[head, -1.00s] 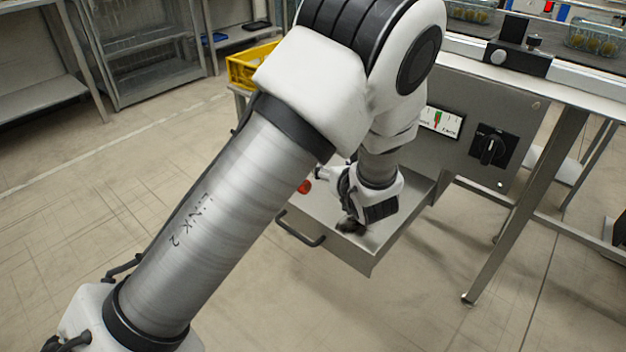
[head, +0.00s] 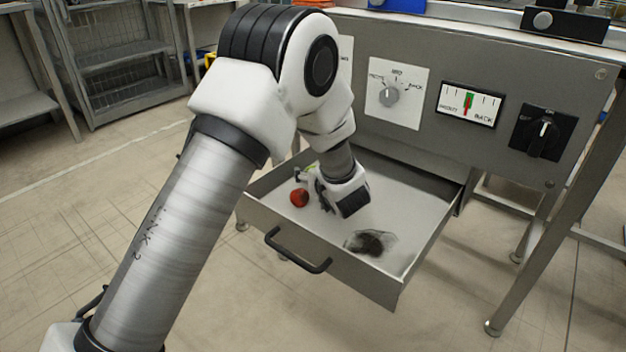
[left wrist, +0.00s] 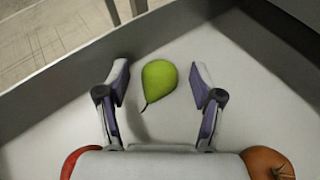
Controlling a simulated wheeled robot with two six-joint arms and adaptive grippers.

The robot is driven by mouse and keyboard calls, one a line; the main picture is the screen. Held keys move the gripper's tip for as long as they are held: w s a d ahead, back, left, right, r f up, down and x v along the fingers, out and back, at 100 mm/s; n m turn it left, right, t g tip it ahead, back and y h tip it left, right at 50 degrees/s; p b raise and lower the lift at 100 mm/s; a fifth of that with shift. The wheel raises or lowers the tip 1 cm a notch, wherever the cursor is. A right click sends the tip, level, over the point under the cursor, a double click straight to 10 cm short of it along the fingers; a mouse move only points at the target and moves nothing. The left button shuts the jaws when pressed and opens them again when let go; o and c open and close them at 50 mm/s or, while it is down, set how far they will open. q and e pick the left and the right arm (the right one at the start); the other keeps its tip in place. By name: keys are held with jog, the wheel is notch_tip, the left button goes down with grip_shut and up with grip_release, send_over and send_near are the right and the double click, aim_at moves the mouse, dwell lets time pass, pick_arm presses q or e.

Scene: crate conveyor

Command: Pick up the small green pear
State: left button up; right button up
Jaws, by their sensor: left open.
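The small green pear (left wrist: 159,80) lies on the pale drawer floor in the left wrist view, its thin stem pointing toward the camera. My left gripper (left wrist: 160,86) is open, with one finger on each side of the pear. Visible gaps separate the pear from both fingers. In the head view my left gripper (head: 326,203) reaches down into the open drawer (head: 345,275). Only a small green patch (head: 310,168) shows there beside the wrist; the rest is hidden. My right gripper is not in view.
A red round fruit (head: 299,197) lies left of the gripper in the drawer. A dark netted item (head: 370,242) lies near the front right. An orange-brown fruit (left wrist: 268,163) sits at the lower right of the wrist view. Drawer walls enclose the space; a control panel (head: 440,85) stands behind.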

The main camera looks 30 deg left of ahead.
pick_arm(q)
jog(key=shift+r, duration=0.15)
jog(key=c, duration=1)
